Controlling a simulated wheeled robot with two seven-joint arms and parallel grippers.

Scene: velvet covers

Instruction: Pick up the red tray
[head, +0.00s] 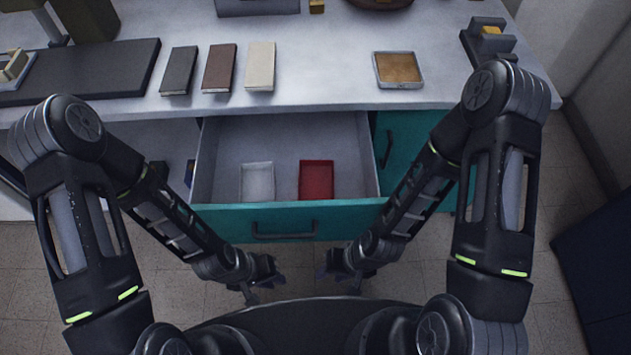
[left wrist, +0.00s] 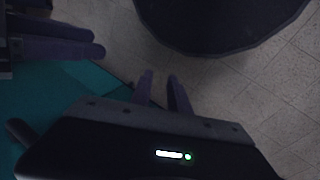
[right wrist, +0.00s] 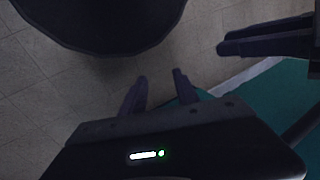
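The red tray (head: 316,180) is a small rectangular tray lying in the right half of the open drawer (head: 286,130), beside a white tray (head: 257,182). Both trays look empty. My left gripper (head: 263,288) is in front of the drawer's teal front, low and to the left of the red tray. My right gripper (head: 333,273) is also in front of the drawer, a little right of the red tray. In the left wrist view (left wrist: 161,78) and the right wrist view (right wrist: 159,76), the fingers stand apart with nothing between them. Neither gripper touches a tray.
The drawer's teal front with its handle (head: 284,236) stands between my grippers and the trays. On the white counter (head: 330,70) are several book-like blocks (head: 219,68), a tan-topped square dish (head: 398,70) and a dark mat (head: 80,75).

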